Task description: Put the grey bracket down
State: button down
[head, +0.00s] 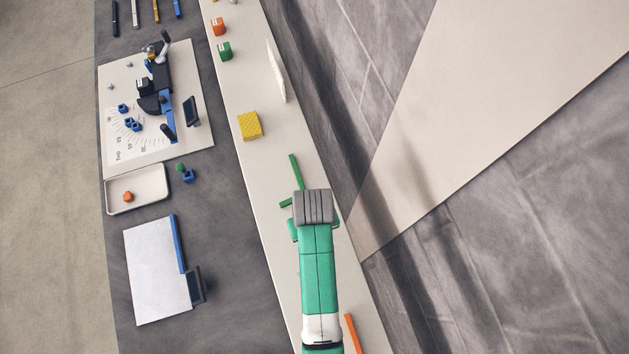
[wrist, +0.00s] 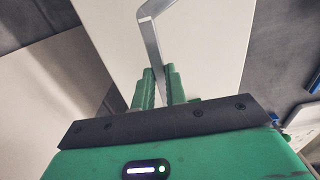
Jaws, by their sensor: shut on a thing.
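The grey bracket (wrist: 151,42) is a thin bent strip with a sharp corner. In the wrist view its long leg runs down between the two green fingers of my gripper (wrist: 161,84), and its other leg bends up to the right. The fingers are shut on the long leg. In the head view my gripper (head: 313,207) is over the pale shelf (head: 262,170), and its body hides the bracket there. I cannot tell whether the bracket touches the shelf.
An orange strip (head: 353,333) is near. A white tray (head: 137,190) is left. The shelf left of my gripper is clear.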

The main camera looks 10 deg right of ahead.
jog(key=shift+w+d, duration=0.15)
jog(key=shift+w, duration=0.2)
jog(key=shift+w+f, duration=0.15)
jog(key=shift+f, duration=1.65)
jog(key=shift+f, duration=0.15)
jog(key=c, duration=1.4)
grip_release()
jog(key=shift+c, duration=0.2)
notch_tip(320, 180, up, 12)
jog(key=shift+p, duration=0.4)
jog(key=shift+d+r, duration=0.1)
jog(key=shift+r, duration=0.1)
